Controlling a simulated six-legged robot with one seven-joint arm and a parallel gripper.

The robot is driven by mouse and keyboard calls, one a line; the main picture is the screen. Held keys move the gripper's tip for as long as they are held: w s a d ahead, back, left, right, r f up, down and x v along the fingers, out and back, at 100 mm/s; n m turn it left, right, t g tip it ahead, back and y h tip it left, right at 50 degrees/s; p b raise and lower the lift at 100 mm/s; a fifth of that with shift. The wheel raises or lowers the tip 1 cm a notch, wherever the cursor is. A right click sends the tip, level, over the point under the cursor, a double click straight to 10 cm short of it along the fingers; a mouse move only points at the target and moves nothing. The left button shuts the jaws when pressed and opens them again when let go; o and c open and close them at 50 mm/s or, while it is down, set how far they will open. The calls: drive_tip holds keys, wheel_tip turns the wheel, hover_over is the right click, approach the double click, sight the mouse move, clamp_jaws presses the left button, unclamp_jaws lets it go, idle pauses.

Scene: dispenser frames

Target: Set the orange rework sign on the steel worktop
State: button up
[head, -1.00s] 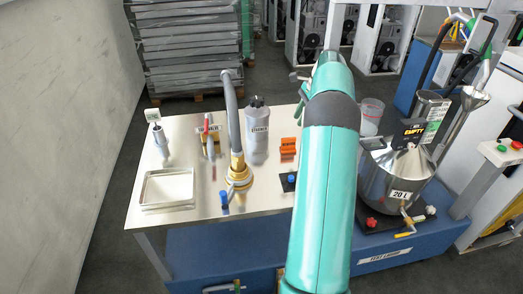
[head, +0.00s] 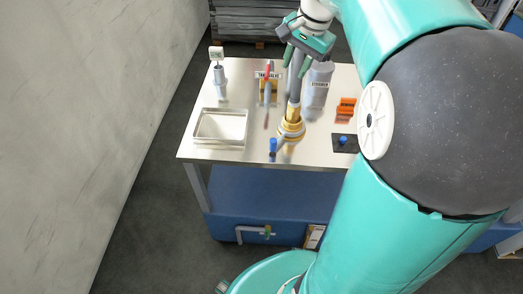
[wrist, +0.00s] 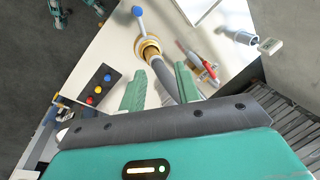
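The orange rework sign (head: 345,108) stands on the right part of the steel worktop (head: 210,150), behind a dark panel with a blue knob. Its lettering is too small to read. I cannot make it out in the wrist view. My gripper (head: 296,60) is above the back of the worktop, to the left of the sign and apart from it. In the wrist view my gripper (wrist: 160,70) has its two green fingers spread, with no sign between them. A grey hose passes behind the gap between the fingers.
A brass valve fitting (head: 291,128) with the grey hose rises mid-worktop. A grey bottle (head: 317,85), a red-handled tool (head: 267,85) and a small white sign on a post (head: 217,54) stand behind. A metal tray (head: 198,128) is at left.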

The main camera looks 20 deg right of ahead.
drive_tip(key=s+a+f+n+t+h, duration=0.1)
drive_tip(key=s+a+f+n, duration=0.4)
drive_tip(key=s+a+n, duration=0.7)
drive_tip(key=s+a+t, duration=0.1)
drive_tip(key=s+a, duration=0.4)
drive_tip(key=shift+s+t, duration=0.35)
drive_tip(key=shift+t, duration=0.05)
drive_tip(key=shift+d, duration=0.15)
